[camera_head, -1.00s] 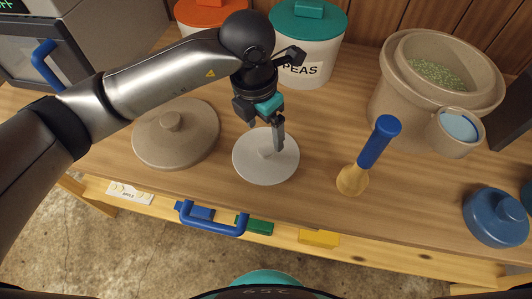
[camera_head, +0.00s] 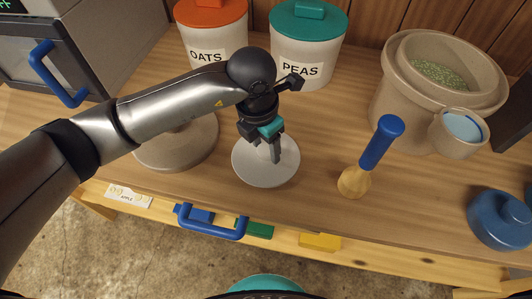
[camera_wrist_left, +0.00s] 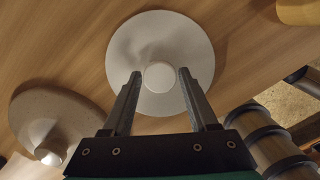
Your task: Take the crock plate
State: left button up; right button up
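The crock plate, a white round disc (camera_head: 283,175) with a small knob on top, lies flat on the wooden counter. In the left wrist view, the white disc (camera_wrist_left: 160,30) and its pale knob (camera_wrist_left: 159,76) are near the top middle. My left gripper (camera_head: 270,155) is directly above the plate, fingers pointing down. In the left wrist view the open gripper (camera_wrist_left: 159,74) has one finger to each side of the knob, with gaps visible. In the head view its fingers hide part of the knob. My right gripper is not in view.
A beige crock (camera_head: 400,95) with green contents stands right, a small cup (camera_head: 458,148) at its side. A blue-handled wooden tool (camera_head: 380,145) stands right of the plate. A brown lid (camera_head: 180,160) lies left. OATS (camera_head: 212,35) and PEAS (camera_head: 305,45) canisters stand behind.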

pick_arm(q)
grip_shut()
jog(key=shift+r, duration=0.2)
dwell(0.4)
